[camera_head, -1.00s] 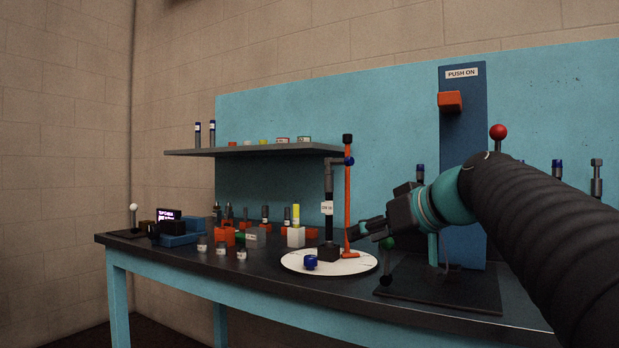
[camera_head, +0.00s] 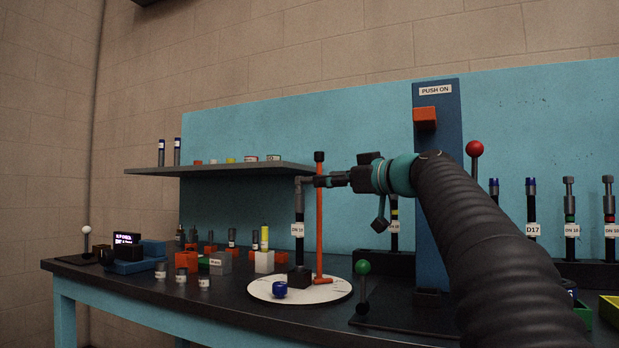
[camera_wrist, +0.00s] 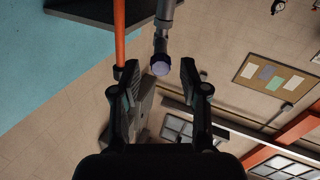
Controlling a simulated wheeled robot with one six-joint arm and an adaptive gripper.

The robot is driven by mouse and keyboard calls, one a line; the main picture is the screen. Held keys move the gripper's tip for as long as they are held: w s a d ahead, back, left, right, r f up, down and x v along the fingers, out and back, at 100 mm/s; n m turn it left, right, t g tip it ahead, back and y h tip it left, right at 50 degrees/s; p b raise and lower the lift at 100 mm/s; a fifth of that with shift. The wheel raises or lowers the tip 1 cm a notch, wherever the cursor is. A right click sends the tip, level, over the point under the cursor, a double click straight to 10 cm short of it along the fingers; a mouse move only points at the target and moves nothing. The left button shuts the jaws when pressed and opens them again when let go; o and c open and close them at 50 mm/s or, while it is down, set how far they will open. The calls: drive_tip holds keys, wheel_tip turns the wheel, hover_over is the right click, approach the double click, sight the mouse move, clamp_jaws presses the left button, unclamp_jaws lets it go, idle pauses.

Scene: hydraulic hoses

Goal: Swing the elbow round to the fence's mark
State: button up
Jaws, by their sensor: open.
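A black hose with a white label (camera_head: 298,230) stands upright in a dark block (camera_head: 299,278) on a round white plate (camera_head: 262,294). A grey elbow (camera_head: 301,181) tops it and points right, toward my gripper (camera_head: 320,181). In the wrist view the elbow (camera_wrist: 162,42) comes down from above, its pale round end (camera_wrist: 160,69) between the tips of my open gripper (camera_wrist: 158,72). I cannot tell whether either finger touches it. The upright orange post (camera_head: 319,225), perhaps the fence, stands beside the hose; it runs near the left finger in the wrist view (camera_wrist: 120,30). No clear mark shows on it.
A grey shelf (camera_head: 215,169) lies left of the hose top. A blue column (camera_head: 433,190) and a green-knobbed lever (camera_head: 363,268) stand to the right. Labelled hoses (camera_head: 532,230) stand farther right.

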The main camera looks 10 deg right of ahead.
sight(303, 180)
drive_tip(key=p+x, duration=0.1)
drive_tip(key=x, duration=0.5)
drive_tip(key=shift+w+a, duration=0.15)
drive_tip(key=shift+a, duration=0.05)
drive_tip(key=c, duration=0.8)
